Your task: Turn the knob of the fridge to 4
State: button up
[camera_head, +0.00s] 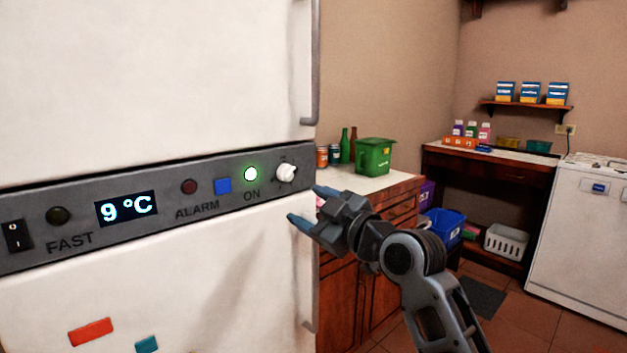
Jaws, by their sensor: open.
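The white fridge (150,85) fills the left side, with a grey control panel (80,216) across its middle. The white knob (286,172) sits near the panel's right end, with small marks around it that I cannot read. The panel display (126,208) shows 9 °C, and the green ON light (251,174) is lit. My gripper (306,206) is open and empty, with blue fingertips. It is below and slightly right of the knob, apart from it, near the fridge's right edge.
Fridge door handles (315,70) run along the right edge, above and below the panel. A wooden counter (395,185) with a green bin (375,156) and bottles stands behind my gripper. A white appliance (585,235) stands at far right. Floor shows between them.

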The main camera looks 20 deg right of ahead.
aim_at(291, 175)
jog(key=shift+n, duration=0.7)
jog(key=shift+w+r+p, duration=0.2)
jog(key=shift+w+r, duration=0.4)
jog(key=shift+w, duration=0.9)
jog(key=shift+w+r+p, duration=0.15)
jog(key=shift+w+r, duration=0.4)
jog(key=shift+w, duration=0.9)
jog(key=shift+w+r+p, duration=0.2)
jog(key=shift+w+r, duration=0.4)
jog(key=shift+w, duration=0.9)
jog(key=shift+c, duration=0.4)
jog(key=c, duration=1)
jog(key=shift+o, duration=0.2)
